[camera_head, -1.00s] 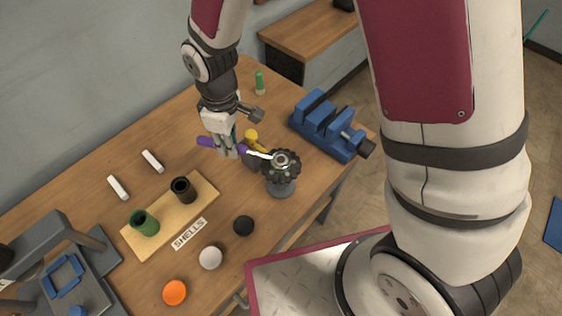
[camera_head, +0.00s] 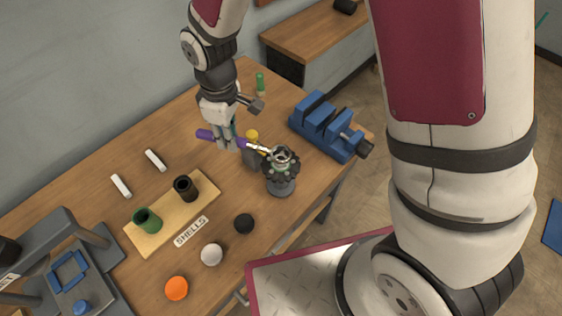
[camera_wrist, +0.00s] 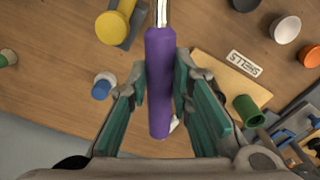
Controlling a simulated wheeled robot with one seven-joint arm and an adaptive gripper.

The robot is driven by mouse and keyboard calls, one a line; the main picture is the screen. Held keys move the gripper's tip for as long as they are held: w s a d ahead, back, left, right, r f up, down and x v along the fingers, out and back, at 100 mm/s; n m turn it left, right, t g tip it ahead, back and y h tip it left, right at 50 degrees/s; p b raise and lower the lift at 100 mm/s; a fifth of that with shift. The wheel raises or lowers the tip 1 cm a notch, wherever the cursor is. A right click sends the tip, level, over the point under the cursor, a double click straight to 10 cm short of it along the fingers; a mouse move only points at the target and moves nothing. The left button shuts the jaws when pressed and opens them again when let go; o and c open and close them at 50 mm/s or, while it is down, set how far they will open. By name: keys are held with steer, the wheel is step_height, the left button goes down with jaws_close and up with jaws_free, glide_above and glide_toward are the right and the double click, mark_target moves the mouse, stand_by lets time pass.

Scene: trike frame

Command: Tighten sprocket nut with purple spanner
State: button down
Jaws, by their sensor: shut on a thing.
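The purple spanner has a purple handle (camera_wrist: 160,85) and a silver shaft. My gripper (camera_head: 226,140) is shut on the handle, which lies between its green finger pads in the wrist view. In the head view the spanner's handle (camera_head: 205,134) sticks out left of the fingers. Its silver end points right, to the top of the dark sprocket (camera_head: 281,168) on its grey stand (camera_head: 280,187). A silver ring-shaped end (camera_head: 281,155) shows over the sprocket's centre. I cannot tell whether it is seated on the nut, which is hidden. The sprocket is outside the wrist view.
A blue vise (camera_head: 328,127) stands right of the sprocket. A yellow-topped item (camera_head: 252,135) is close behind the spanner. A wooden board (camera_head: 161,230) with green and black cups is at the left front. Black, white and orange knobs lie near the front edge.

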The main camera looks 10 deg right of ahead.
steer(key=shift+r, duration=0.15)
steer(key=shift+r+p, duration=0.75)
steer(key=shift+r, duration=1.15)
steer(key=shift+w+a, duration=0.1)
steer(key=shift+w+a+r+b, duration=0.2)
steer(key=shift+w+a+r, duration=0.25)
steer(key=shift+a, duration=0.25)
steer(key=shift+w+a+r+b, duration=0.25)
steer(key=shift+a+r, duration=0.25)
steer(key=shift+a, duration=0.25)
steer(key=shift+w+a+r+b, duration=0.15)
steer(key=shift+w+a+r, duration=0.35)
steer(key=shift+a, duration=0.2)
